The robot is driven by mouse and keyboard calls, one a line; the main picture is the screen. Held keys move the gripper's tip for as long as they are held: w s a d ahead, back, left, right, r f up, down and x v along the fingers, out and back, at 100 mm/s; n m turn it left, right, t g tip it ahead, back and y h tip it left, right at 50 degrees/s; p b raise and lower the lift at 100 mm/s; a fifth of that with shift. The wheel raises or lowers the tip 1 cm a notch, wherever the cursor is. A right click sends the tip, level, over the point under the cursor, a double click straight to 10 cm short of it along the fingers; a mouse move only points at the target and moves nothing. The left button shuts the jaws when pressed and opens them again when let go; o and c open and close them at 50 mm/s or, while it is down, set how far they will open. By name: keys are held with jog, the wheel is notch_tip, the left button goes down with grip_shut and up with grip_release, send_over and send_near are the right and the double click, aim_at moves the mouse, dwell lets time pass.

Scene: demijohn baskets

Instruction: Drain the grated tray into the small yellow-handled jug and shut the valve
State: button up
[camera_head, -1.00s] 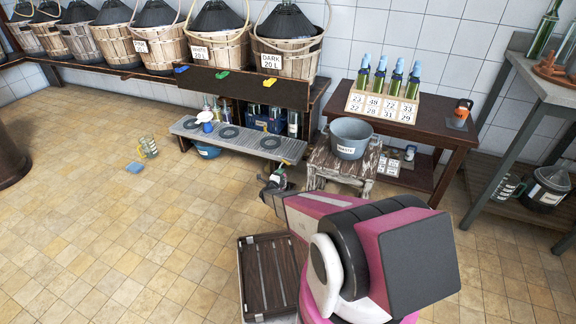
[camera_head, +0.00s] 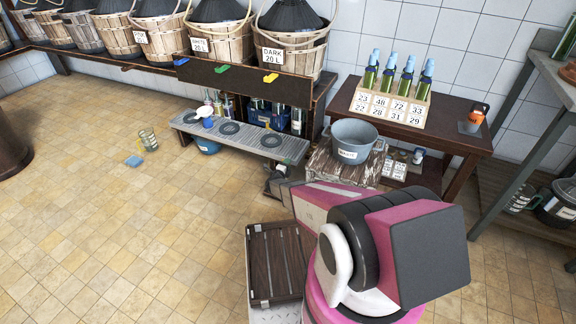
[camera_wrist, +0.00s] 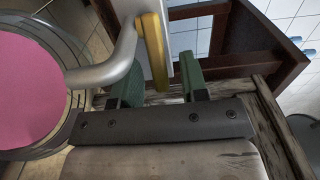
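The grated tray (camera_head: 250,141) is the grey bench-like top with dark round grates below the basket shelf. My gripper (camera_wrist: 165,88) shows two green fingers, apart, with the lower end of a yellow lever-like piece (camera_wrist: 154,50) between them. A gap shows beside the right finger, so I see no grip. A bent silver pipe (camera_wrist: 118,58) runs beside the yellow piece. A pink disc (camera_wrist: 30,95) within pale rings lies at left, possibly liquid in a vessel. A glass jug (camera_head: 148,139) with yellow beside it stands on the floor. In the head view my arm hides the fingertips.
A grey pot (camera_head: 354,140) sits on a weathered stool (camera_head: 332,166) right of the tray. A blue sponge (camera_head: 134,160) lies near the jug. Bottles stand on a brown table (camera_head: 452,139).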

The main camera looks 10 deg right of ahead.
grip_shut()
jog(key=shift+d+n+t+y, duration=0.3)
jog(key=shift+n+y, duration=0.2)
jog(key=shift+w+d+n+t+y, duration=0.2)
jog(key=shift+n+t+y, duration=0.4)
jog(key=shift+y, duration=0.4)
grip_release()
